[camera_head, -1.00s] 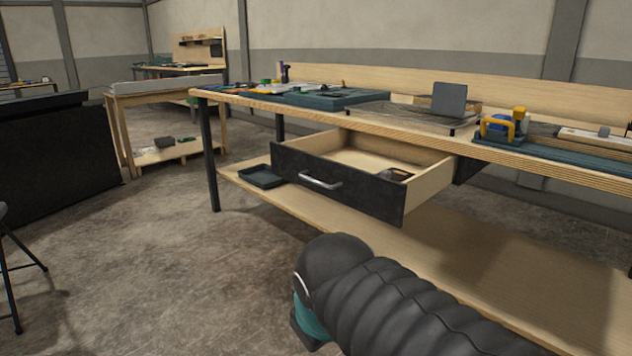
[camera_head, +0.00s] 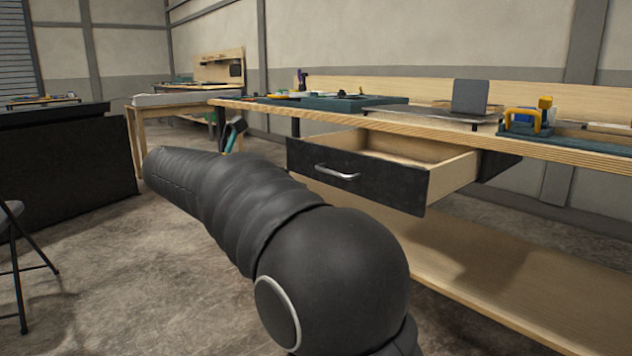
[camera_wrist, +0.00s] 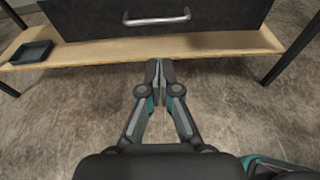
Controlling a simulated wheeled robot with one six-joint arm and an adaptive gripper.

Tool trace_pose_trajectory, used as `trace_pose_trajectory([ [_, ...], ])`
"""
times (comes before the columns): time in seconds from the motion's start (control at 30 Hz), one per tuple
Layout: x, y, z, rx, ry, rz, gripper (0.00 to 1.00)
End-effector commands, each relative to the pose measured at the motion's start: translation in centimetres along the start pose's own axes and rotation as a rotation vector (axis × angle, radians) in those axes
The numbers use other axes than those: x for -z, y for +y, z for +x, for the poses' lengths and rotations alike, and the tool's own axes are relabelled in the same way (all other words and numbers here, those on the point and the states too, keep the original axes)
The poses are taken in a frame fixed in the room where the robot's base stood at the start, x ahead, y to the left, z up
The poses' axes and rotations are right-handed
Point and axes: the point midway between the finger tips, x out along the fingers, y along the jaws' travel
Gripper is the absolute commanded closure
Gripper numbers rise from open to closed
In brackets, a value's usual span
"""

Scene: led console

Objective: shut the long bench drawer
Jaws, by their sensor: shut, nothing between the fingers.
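The long bench drawer (camera_head: 357,178) has a black front and pale wooden sides, and it stands pulled out from under the bench top in the head view. Its silver handle (camera_head: 337,172) is on the front. In the wrist view the drawer front (camera_wrist: 200,17) and the handle (camera_wrist: 157,19) fill the top middle. My gripper (camera_wrist: 159,66) is shut and empty, pointing toward the drawer front and apart from the handle. In the head view my arm crosses the foreground, and the gripper end is mostly hidden behind it.
The workbench top (camera_head: 400,126) carries trays, tools and a grey panel (camera_head: 470,97). A lower wooden shelf (camera_head: 480,275) runs beneath, with a dark tray (camera_wrist: 27,54) on it. Concrete floor is open between the stool and the bench.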

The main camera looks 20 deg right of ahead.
Motion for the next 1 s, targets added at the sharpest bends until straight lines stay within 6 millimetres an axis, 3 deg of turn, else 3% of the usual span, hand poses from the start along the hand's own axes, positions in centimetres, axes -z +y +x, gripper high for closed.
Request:
trace_pose_trajectory([
  [0.13, -0.1, 0.9, 0.0, 0.002, -0.035, -0.037, 1.0],
  [0.27, -0.2, 0.9, 1.2, 0.004, -0.037, -0.039, 1.0],
  [0.8, -0.4, 0.8, 10.9, 0.004, -0.035, -0.037, 1.0],
  [1.0, -0.5, 0.9, 13.0, 0.003, -0.035, -0.037, 1.0],
])
